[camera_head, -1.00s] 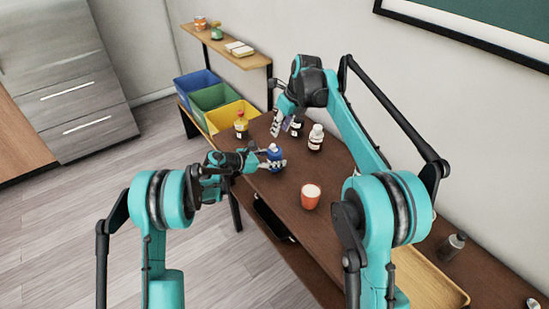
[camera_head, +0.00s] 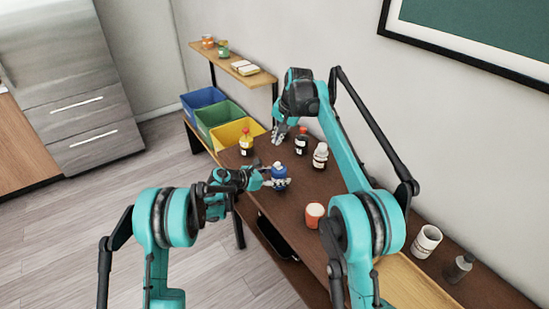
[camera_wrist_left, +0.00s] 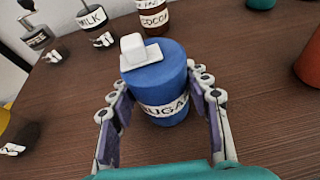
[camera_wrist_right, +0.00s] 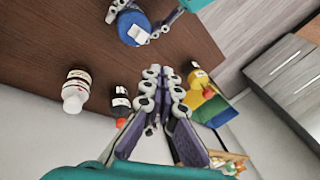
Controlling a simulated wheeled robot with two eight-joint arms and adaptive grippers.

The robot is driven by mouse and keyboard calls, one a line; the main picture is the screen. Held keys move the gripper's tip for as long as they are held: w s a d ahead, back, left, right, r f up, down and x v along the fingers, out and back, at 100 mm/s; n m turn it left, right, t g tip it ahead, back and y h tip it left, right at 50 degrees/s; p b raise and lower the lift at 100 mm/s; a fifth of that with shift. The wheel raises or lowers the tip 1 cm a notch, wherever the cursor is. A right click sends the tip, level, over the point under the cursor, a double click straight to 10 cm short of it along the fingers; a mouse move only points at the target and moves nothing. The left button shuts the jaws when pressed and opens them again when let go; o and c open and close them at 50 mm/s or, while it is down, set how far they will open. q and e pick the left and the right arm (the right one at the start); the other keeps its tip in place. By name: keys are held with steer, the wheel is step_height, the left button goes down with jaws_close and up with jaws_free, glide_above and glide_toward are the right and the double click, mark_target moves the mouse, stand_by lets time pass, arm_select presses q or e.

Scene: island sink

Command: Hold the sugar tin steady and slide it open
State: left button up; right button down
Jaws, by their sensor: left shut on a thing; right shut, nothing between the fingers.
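The blue sugar tin (camera_head: 279,172) stands upright on the brown table. In the left wrist view the tin (camera_wrist_left: 160,82) shows its label and a white tab (camera_wrist_left: 133,48) on top, toward the far left edge. I cannot tell whether the lid is open. My left gripper (camera_wrist_left: 158,98) is shut on the tin, with a finger on each side. My right gripper (camera_head: 278,136) is shut and empty, apart from the tin and farther back, near the dark bottle. In the right wrist view its fingers (camera_wrist_right: 163,82) are together, and the tin (camera_wrist_right: 134,28) is at the top.
A white mug (camera_head: 427,241) and a grey bottle (camera_head: 459,267) are at right. Coloured bins (camera_head: 236,134) are beyond the table.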

mark_target(274, 165)
steer(key=shift+w+a+f+n, duration=0.1)
steer(key=shift+a+f+n, duration=0.1)
steer(key=shift+f+n, duration=1.65)
steer(key=shift+w+a+f+n, duration=0.15)
steer(key=shift+f+n, duration=1.15)
steer(key=shift+n, duration=1.05)
steer(key=shift+w+a+f+n, duration=0.1)
steer(key=shift+a+f+n, duration=0.1)
steer(key=shift+f+n, duration=1.65)
steer(key=shift+r+n, duration=0.25)
steer(key=shift+r, duration=0.05)
